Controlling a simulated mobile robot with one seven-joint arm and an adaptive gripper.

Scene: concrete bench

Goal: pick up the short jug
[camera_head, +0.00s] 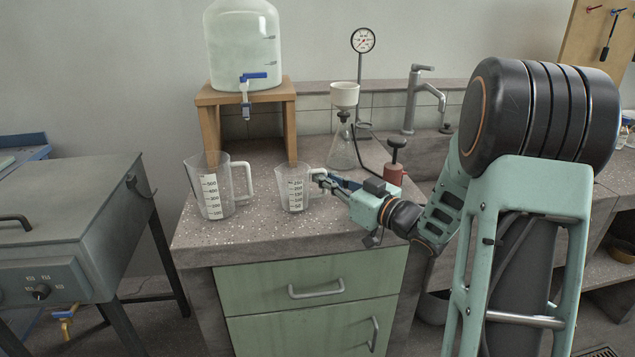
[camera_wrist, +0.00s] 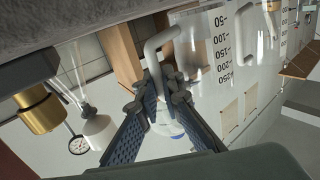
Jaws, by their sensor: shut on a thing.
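The short jug (camera_head: 293,191) is a clear measuring jug with a printed scale and a handle on its right side. It appears upright on the speckled bench, beside a taller clear jug (camera_head: 212,190) to its left. My gripper (camera_head: 321,180) reaches in from the right and is shut on the short jug's handle. In the wrist view the two fingers of my gripper (camera_wrist: 163,92) close on the pale curved handle (camera_wrist: 153,48). The short jug's scaled wall (camera_wrist: 221,55) shows just past them. Whether its base touches the bench is hard to tell.
A wooden stand (camera_head: 205,118) with a large tapped bottle (camera_head: 243,45) is behind the jugs. A flask with a funnel (camera_head: 342,145), a gauge (camera_head: 362,40), a red plunger item (camera_head: 394,172) and a tap (camera_head: 415,100) stand behind my gripper.

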